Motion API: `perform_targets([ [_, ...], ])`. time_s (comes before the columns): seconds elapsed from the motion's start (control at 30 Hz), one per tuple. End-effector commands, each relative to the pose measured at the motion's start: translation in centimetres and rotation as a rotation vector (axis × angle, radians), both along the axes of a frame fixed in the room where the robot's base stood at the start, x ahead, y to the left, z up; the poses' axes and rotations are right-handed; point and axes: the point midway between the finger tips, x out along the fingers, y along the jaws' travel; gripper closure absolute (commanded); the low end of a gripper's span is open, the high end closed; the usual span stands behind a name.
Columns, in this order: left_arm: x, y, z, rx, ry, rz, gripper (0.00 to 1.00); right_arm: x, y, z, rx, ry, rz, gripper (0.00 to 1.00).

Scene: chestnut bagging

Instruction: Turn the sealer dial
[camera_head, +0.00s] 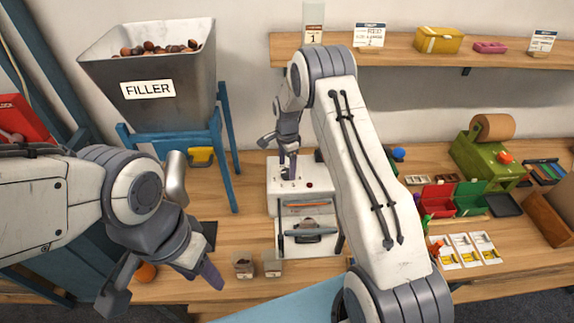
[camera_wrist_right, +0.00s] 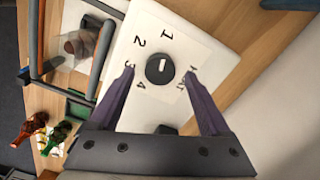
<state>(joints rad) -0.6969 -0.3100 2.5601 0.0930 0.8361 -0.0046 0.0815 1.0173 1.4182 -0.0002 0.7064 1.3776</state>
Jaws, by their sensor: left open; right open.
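The sealer (camera_head: 303,225) is a white machine on the bench in the middle of the head view. In the right wrist view its black dial (camera_wrist_right: 160,70) is round with a white mark and sits on a white plate with the numbers 1 to 4 around it. My right gripper (camera_wrist_right: 160,72) is open, its two purple fingers on either side of the dial, apart from it; it also shows over the sealer in the head view (camera_head: 288,165). My left gripper (camera_head: 165,290) is open and empty at the lower left, over the bench's front.
The filler hopper (camera_head: 150,60) with chestnuts stands on a blue frame (camera_head: 228,165) at the left. Two small containers (camera_head: 258,265) stand in front of the sealer. Red and green boxes (camera_head: 452,198) and cards (camera_head: 465,250) are at the right. A shelf (camera_head: 400,48) runs along the wall.

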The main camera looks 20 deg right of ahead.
Motion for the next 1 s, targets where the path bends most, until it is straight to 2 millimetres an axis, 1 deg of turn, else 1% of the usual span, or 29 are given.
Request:
perform_targets([
  [0.03,0.0,0.0,0.5,0.0,0.0,-0.001,0.5,-0.1,0.0,-0.4,0.001,0.003,0.0,0.19],
  [0.2,0.0,0.0,0.7,0.0,0.0,-0.001,0.5,0.0,0.0,-1.5,0.0,0.001,0.001,0.19],
  [0.47,0.0,0.0,0.6,0.0,0.0,-0.001,0.5,0.0,0.0,-1.7,0.0,0.0,0.001,0.19],
  [0.5,0.0,0.0,0.6,0.0,0.0,-0.001,0.5,0.0,0.0,-1.7,0.0,0.0,0.001,0.34],
  [0.57,0.0,0.0,0.6,0.0,0.0,-0.001,0.5,0.0,0.0,-1.7,0.0,0.0,0.001,0.57],
  [0.6,0.0,0.0,0.6,0.0,0.0,-0.001,0.5,0.0,0.0,-1.7,0.0,0.0,0.001,0.72],
  [0.67,0.0,0.0,0.6,0.0,0.0,-0.001,0.5,0.0,0.0,-1.7,0.0,0.0,0.001,0.95],
  [0.7,0.0,0.0,0.6,0.0,0.0,-0.001,0.5,0.0,0.0,-1.6,0.0,0.0,0.001,1.0],
  [1.0,0.0,0.0,0.2,0.0,0.0,-0.001,0.5,0.0,0.0,-1.7,0.0,-0.001,0.04,1.0],
])
